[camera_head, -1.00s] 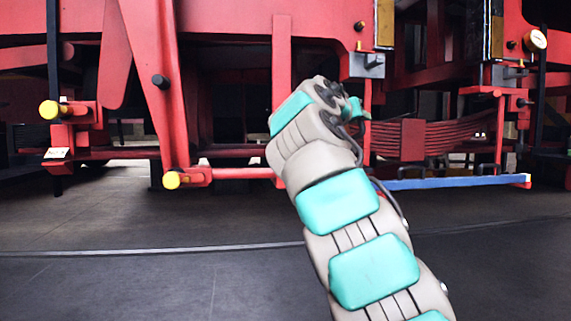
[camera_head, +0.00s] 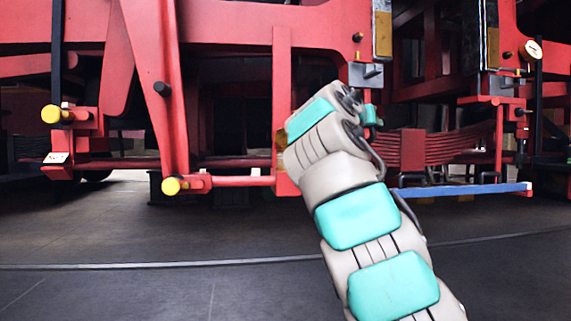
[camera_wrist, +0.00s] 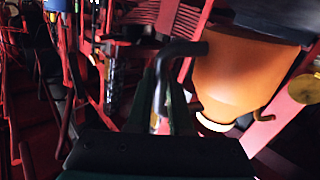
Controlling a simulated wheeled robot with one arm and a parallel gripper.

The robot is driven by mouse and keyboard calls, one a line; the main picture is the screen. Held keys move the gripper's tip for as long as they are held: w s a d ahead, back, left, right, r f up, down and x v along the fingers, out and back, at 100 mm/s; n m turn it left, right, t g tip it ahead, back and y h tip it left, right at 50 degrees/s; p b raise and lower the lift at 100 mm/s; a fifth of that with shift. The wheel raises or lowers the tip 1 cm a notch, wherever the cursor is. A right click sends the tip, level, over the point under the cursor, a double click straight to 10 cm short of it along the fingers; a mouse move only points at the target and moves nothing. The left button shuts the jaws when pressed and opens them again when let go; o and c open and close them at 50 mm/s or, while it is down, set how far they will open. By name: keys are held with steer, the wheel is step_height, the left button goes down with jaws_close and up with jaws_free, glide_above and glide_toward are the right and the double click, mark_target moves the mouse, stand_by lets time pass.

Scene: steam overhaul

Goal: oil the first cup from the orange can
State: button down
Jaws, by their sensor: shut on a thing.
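The orange can (camera_wrist: 243,75) fills the right of the wrist view, tilted, right beside my gripper (camera_wrist: 165,98). My gripper is shut on the can, by what looks like a dark bent handle; the exact contact is unclear. In the head view my arm hides the gripper, and a small orange-brown patch (camera_head: 279,143), perhaps the can, shows at the arm's left edge. I cannot tell which fitting is the first cup. The wrist view also shows a yellow disc (camera_wrist: 305,88).
The red engine frame (camera_head: 225,27) spans the view ahead, with a slanted red rod (camera_head: 152,85) and a leaf spring (camera_head: 453,146). A blue bar (camera_head: 460,190) crosses low at right. A white gauge (camera_head: 531,50) is upper right. The dark floor in front is clear.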

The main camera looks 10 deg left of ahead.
steer(key=s+d+r+b, duration=0.1)
steer(key=s+d, duration=0.1)
steer(key=d, duration=0.5)
steer(key=shift+s+d+r, duration=0.25)
steer(key=shift+d, duration=0.1)
steer(key=shift+w+a, duration=0.1)
steer(key=w+a, duration=0.1)
steer(key=a, duration=0.2)
steer(key=w+a+f+p, duration=0.1)
steer(key=a, duration=0.2)
steer(key=a+p, duration=0.1)
steer(key=a, duration=0.2)
steer(key=shift+w+f, duration=0.25)
steer(key=shift+w, duration=0.15)
steer(key=shift+w+a+f+p, duration=0.15)
steer(key=shift+a+f+p, duration=0.15)
steer(key=shift+a, duration=0.25)
steer(key=shift+r, duration=0.15)
steer(key=shift+r+n+p, duration=0.25)
steer(key=shift+n+p, duration=0.15)
steer(key=shift+p, duration=0.35)
steer(key=shift+a+r+n+p, duration=0.1)
steer(key=shift+r+n+p, duration=0.6)
steer(key=shift+p, duration=0.8)
steer(key=shift+w+a+r+n+g+p, duration=0.15)
steer(key=shift+r+n+g+p, duration=0.55)
steer(key=shift+p, duration=1.85)
